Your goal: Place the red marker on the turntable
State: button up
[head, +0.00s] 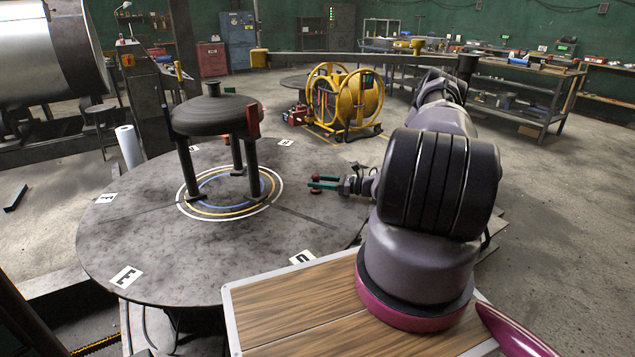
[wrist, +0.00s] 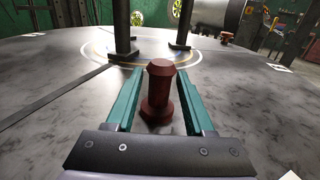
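The red marker (wrist: 160,88) is a dark red flanged post, upright between my gripper's two green fingers in the wrist view. Narrow gaps show between its stem and the fingers. My gripper (head: 323,184) is open around it, low over the right side of the turntable (head: 130,245). In the head view, the red marker (head: 315,191) shows in parts, with the fingers hiding its middle. Its base appears to be at the turntable surface; I cannot tell for certain that it touches.
A dark round dish (head: 215,115) stands on legs in the middle of the turntable, inside painted rings. Lettered plates (head: 126,277) lie near the turntable's edge. A wood-topped surface (head: 300,305) is in front. A yellow reel (head: 355,98) stands behind.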

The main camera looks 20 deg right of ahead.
jog(key=shift+r, duration=0.1)
jog(key=shift+s+d, duration=0.1)
jog(key=shift+d, duration=0.05)
jog(key=v, duration=1.1)
jog(key=shift+s+d+r, duration=0.1)
jog(key=shift+s+d, duration=0.1)
